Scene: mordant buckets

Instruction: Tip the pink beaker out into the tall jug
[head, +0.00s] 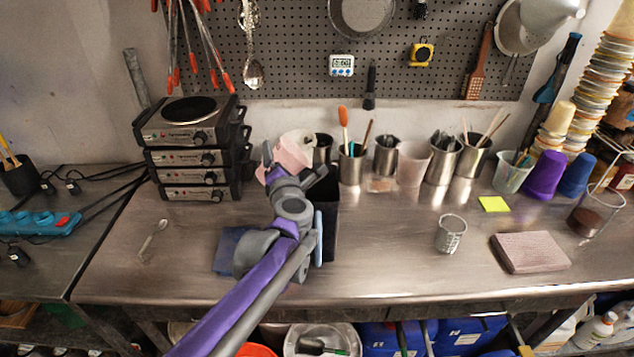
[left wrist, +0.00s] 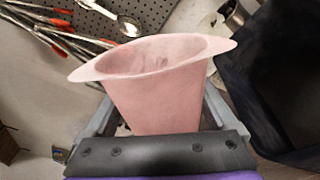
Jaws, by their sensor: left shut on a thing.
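The pink beaker (head: 294,150) is held up by my left gripper (head: 290,171), above the back middle-left of the bench. In the left wrist view the pink beaker (left wrist: 160,92) sits between the two fingers, with its wide lipped rim facing up in the picture. It seems somewhat tilted, and I cannot tell what is inside. A tall dark container, seemingly the tall jug (head: 328,215), stands just right of my left arm, partly hidden by it. Its dark wall (left wrist: 265,75) also shows at the right of the left wrist view, beside the beaker and apart from it. My right gripper is not in view.
Stacked hot plates (head: 190,150) stand left of the beaker. Metal cups of tools (head: 444,160) and a pinkish beaker (head: 412,163) line the back. A measuring cup (head: 450,233) and a brownish block (head: 529,252) lie right. The bench front between jug and measuring cup is clear.

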